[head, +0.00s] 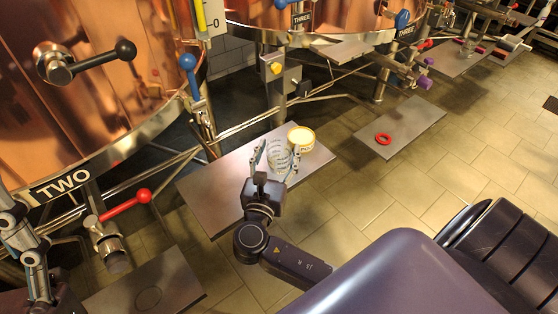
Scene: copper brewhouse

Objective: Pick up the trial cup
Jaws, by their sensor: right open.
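A clear, ribbed cup (278,152), which looks like the trial cup, stands on a grey metal plate (213,194) below the copper tanks. My right gripper (276,158) is open, with one finger at the left of the clear cup and the other at its right. I cannot tell whether the fingers touch it. The gripper's palm hides the cup's near lower part. A small round yellow tub (301,138) with a pale top stands just behind and right of the cup. I cannot make out my left gripper.
A red ring (383,138) lies on another plate (415,122) to the right. A red-handled valve (125,206) and a blue-knobbed lever (188,64) stick out near the copper tank (85,110) marked TWO. A lower plate (180,278) is bare. Tiled floor (490,150) is open at right.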

